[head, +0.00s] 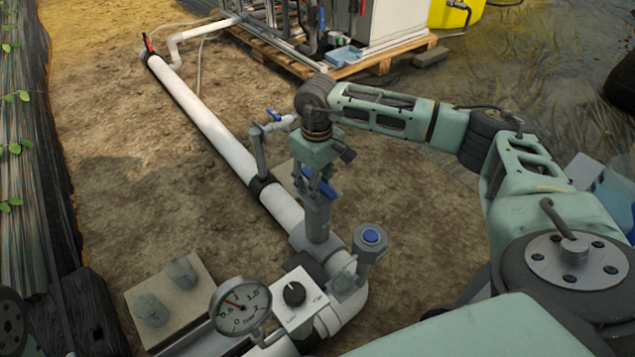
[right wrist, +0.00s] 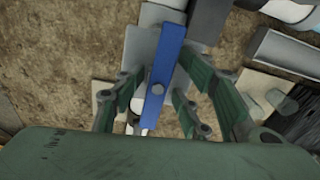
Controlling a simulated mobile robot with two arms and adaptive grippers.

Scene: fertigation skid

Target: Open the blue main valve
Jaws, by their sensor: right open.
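The blue main valve's lever (head: 327,190) sits on top of a grey upright valve body (head: 318,218) on the white pipe. In the right wrist view the blue lever (right wrist: 166,72) runs nearly upright, leaning slightly right at its top, with a round bolt on its face. My right gripper (head: 319,183) points down over the lever. In the right wrist view its green fingers (right wrist: 163,88) are open on either side of the lever, with gaps visible between. I cannot tell how deep the lever sits between them. My left gripper is not in view.
A smaller blue-handled valve (head: 274,115) stands on a branch behind. A blue-capped fitting (head: 370,237), a pressure gauge (head: 240,305) and a black knob box (head: 296,297) are near. A red-handled valve (head: 148,43) is at the far pipe end. Bare soil lies left of the pipe.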

